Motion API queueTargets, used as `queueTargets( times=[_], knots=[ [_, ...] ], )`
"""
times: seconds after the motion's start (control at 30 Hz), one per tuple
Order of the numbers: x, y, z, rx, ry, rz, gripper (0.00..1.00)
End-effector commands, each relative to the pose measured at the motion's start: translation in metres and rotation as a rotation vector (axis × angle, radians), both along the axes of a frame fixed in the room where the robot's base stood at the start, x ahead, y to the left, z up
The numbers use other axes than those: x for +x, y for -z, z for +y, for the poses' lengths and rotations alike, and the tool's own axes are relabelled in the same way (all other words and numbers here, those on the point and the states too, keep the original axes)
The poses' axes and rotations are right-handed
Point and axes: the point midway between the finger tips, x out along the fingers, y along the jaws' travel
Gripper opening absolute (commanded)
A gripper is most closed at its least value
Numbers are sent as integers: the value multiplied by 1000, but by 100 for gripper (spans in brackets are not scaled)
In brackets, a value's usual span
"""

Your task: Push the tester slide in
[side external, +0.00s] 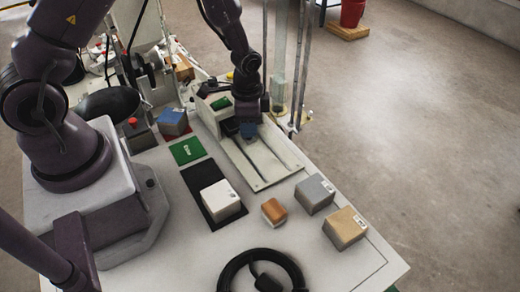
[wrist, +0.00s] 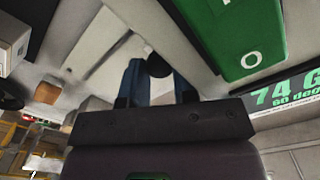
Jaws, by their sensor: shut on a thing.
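The tester is a long pale track (side external: 262,178) on the table, with a white housing carrying a green panel (side external: 221,103) at its far end. My gripper (side external: 249,132) is low over the track, near the housing. In the wrist view its two blue fingers (wrist: 158,88) are closed around a round black knob (wrist: 159,65), which appears to belong to the slide. A pale plate (wrist: 108,58) lies beyond the fingers. The knob is hidden behind the fingers in the side view, and I cannot tell how far in the slide sits.
A white block (side external: 220,200) stands on a black mat, beside a green mat (side external: 187,150). A black ring (side external: 228,268) lies at the front.

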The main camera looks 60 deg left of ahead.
Motion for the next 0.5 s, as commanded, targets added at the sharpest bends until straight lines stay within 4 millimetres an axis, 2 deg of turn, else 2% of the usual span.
queueTargets(
  times=[0.03,0.07,0.1,0.3,0.5],
  knots=[
    [1,-1,5,7,-3,-4,10],
    [1,-1,5,7,-4,-4,29],
    [1,-1,5,8,-4,-4,36],
    [1,-3,7,10,-7,-5,37],
    [2,-19,8,11,-10,-7,35]
  ],
)
